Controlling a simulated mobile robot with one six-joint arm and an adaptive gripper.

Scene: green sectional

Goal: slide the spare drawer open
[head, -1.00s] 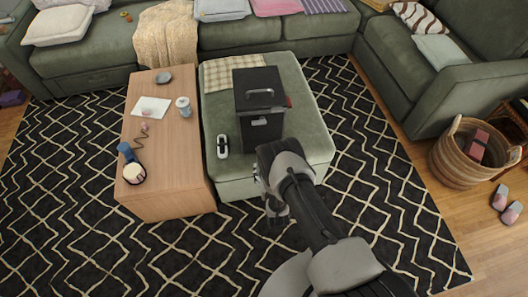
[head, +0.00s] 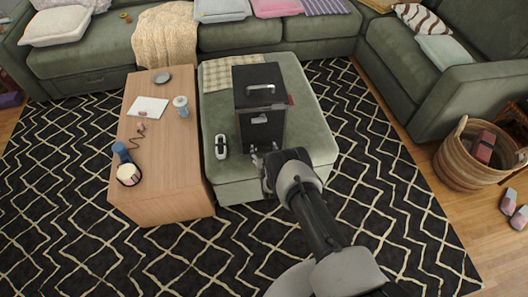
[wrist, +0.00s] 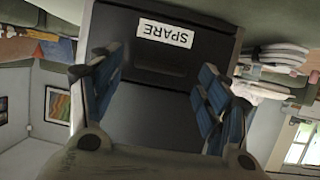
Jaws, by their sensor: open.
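A dark box (head: 262,90) with a metal handle on top stands upright on the green ottoman (head: 305,95). A pale label shows on its front. In the wrist view, which is upside down, the drawer front (wrist: 190,55) carries a white label (wrist: 165,33) reading SPARE, with a shallow recess (wrist: 160,71) beside it. The drawer looks closed. My gripper (head: 262,158) is at the lower front of the box. In the wrist view my gripper (wrist: 158,78) is open, its blue-padded fingers spread to either side of the drawer front. I cannot tell whether they touch it.
A white device (head: 221,147) lies on the ottoman left of the box. A wooden table (head: 165,190) beside the ottoman holds a cup (head: 181,105), paper and a corded item. A wicker basket (head: 462,160) stands at right.

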